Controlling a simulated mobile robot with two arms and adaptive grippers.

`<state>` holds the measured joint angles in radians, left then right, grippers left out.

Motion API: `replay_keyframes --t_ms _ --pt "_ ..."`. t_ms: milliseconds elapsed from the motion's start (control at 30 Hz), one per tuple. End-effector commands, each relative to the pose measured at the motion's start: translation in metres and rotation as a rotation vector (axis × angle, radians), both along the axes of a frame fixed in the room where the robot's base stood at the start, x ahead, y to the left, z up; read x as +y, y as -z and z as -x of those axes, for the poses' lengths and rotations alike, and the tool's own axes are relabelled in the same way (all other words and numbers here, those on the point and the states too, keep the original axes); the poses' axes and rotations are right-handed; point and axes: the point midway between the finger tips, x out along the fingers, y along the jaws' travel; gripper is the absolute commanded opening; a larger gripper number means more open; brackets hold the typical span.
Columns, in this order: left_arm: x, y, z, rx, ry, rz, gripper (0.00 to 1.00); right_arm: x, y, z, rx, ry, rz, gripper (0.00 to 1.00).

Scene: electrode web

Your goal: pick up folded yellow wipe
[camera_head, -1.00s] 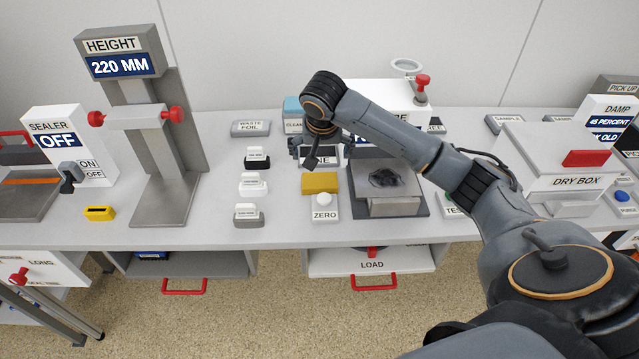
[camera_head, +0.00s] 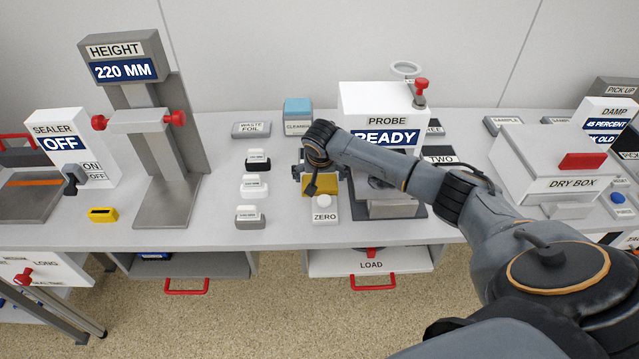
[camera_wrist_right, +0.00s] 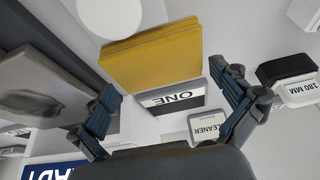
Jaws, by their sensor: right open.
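The folded yellow wipe (camera_head: 320,188) lies on the bench just behind the ZERO button, partly hidden by my right gripper. It shows whole and flat in the right wrist view (camera_wrist_right: 152,55), above the line of the fingertips. My right gripper (camera_head: 320,172) hangs over the wipe's back part in the head view. In the wrist view its fingers (camera_wrist_right: 172,98) are spread wide and empty, with the grey ONE block between them. The fingers appear apart from the wipe. My left gripper is not in view.
The white ZERO button (camera_head: 324,209) stands close in front of the wipe. The probe unit (camera_head: 378,105) and its grey plate (camera_head: 395,210) are to the right. Labelled blocks (camera_head: 254,187) stand to the left. A blue-topped cleaner block (camera_head: 298,110) is behind.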

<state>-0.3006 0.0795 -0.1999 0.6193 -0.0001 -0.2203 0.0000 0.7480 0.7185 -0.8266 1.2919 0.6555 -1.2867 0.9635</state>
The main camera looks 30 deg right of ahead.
Motion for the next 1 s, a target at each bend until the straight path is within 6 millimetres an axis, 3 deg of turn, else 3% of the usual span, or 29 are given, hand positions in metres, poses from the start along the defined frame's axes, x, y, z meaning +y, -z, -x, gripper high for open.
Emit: replay_keyframes --t_ms 300,433,833,1000 --pt "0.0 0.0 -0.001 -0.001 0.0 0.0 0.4 -0.001 0.005 -0.002 -0.001 -0.001 0.0 1.0" --pt "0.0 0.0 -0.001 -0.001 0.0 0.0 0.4 -0.001 0.005 -0.002 -0.001 -0.001 0.0 0.74" --pt "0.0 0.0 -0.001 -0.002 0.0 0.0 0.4 -0.001 0.004 -0.002 -0.001 0.0 0.0 0.73" --pt "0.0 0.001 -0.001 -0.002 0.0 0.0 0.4 -0.001 -0.007 -0.003 -0.003 0.0 -0.001 0.73"
